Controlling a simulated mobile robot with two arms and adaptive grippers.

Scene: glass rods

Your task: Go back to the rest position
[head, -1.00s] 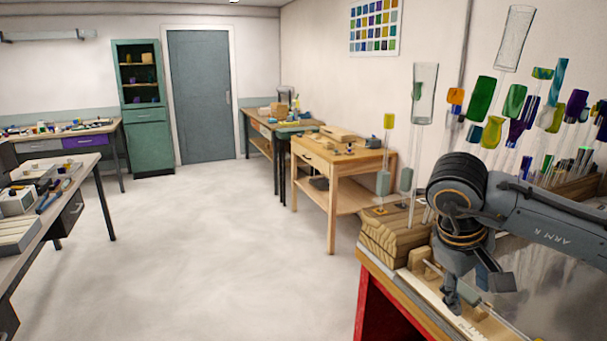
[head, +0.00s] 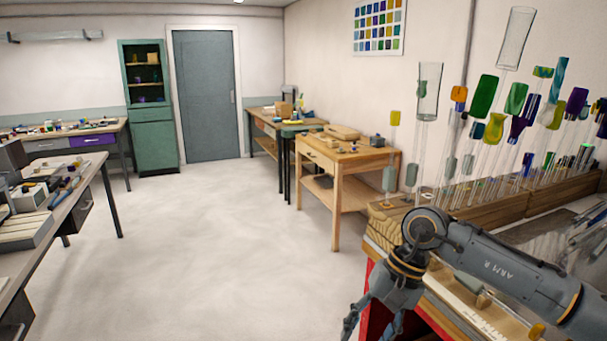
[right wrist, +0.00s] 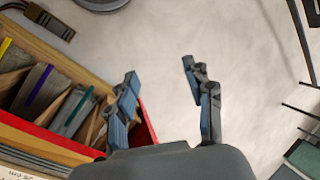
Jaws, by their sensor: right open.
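My right gripper (head: 372,322) hangs at the front left corner of the red-sided workbench (head: 382,262), pointing down. In the right wrist view its two fingers (right wrist: 160,72) are apart with nothing between them, and bare floor shows behind. Several glass rods with coloured ends, such as a green one (head: 484,96), stand upright in the wooden rack (head: 500,208) along the wall. A small grey-green piece (head: 486,299) lies on the bench beside my right arm, which partly hides the bench top. My left gripper is in neither view.
In the right wrist view a red-edged wooden bin (right wrist: 45,140) with divided slots is close on the left. A wooden table (head: 345,152) stands beyond the workbench. Another bench (head: 65,205) is at the left. The floor (head: 200,240) between them is clear.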

